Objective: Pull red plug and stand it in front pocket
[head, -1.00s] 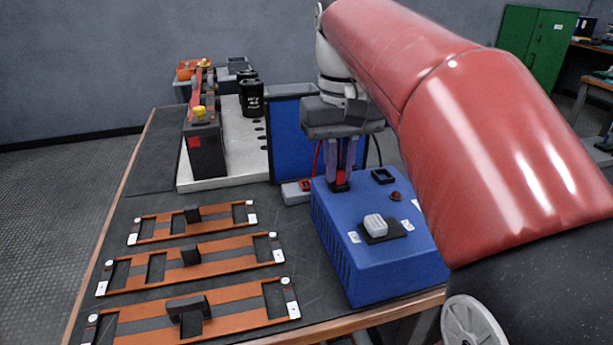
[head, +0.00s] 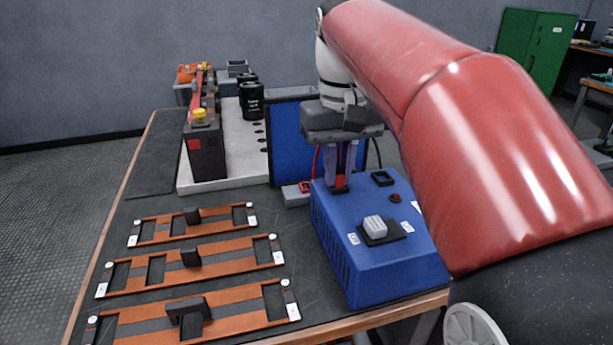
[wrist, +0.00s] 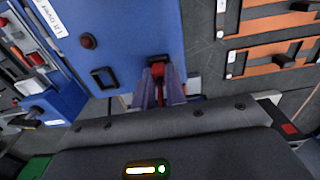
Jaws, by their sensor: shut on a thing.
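The red plug (head: 339,184) is at the back left of the blue box's top, between the fingers of my gripper (head: 341,178). In the wrist view my gripper (wrist: 160,92) is shut on the red plug (wrist: 158,70), which is at a dark slot at the box's edge. The fingers partly hide the plug, so I cannot tell how deep it sits. A black-rimmed square opening (head: 382,178) is on the box top to the right; it also shows in the wrist view (wrist: 103,78). I cannot tell which opening is the front pocket.
The blue box (head: 335,245) carries a white knob (head: 375,226) and a red button (head: 395,197). A small grey box with a red-rimmed opening (head: 305,187) stands behind it. Orange racks (head: 190,262) lie left. A blue panel (head: 290,140) rises behind.

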